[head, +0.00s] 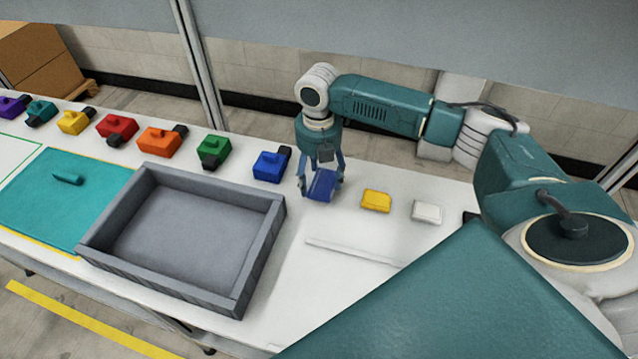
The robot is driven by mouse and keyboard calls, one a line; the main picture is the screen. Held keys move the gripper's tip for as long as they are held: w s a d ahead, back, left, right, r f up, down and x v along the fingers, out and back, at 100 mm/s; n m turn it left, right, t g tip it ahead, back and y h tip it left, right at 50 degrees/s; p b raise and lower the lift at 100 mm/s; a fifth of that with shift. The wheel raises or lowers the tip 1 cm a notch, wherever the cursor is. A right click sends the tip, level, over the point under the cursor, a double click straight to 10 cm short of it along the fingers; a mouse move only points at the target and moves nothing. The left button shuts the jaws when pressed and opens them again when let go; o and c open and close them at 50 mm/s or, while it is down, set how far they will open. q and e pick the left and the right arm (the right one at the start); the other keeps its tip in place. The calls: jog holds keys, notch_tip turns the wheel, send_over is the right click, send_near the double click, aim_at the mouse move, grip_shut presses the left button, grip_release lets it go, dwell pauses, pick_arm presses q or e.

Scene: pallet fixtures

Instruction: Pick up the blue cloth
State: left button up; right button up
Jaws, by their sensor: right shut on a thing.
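The blue cloth (321,186) is a small folded dark-blue piece on the white table, right of the grey tray. My right gripper (321,183) comes down from above and is shut on the blue cloth, with a finger on each side of it. The cloth is low over the table; I cannot tell whether it still touches the surface. My left gripper is not in view.
A grey open tray (275,230) stands empty at the middle. A yellow cloth (376,200) and a white one (427,212) lie to the right. Coloured fixtures, including a blue one (268,166), line the back edge. A teal mat (50,215) lies left.

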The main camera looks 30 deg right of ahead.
aim_at(318, 181)
notch_tip(318, 181, up, 17)
jog(key=b, duration=0.2)
jog(key=shift+r, duration=0.2)
jog(key=o, duration=0.4)
jog(key=shift+c, duration=1.6)
jog(key=shift+a+f, duration=0.1)
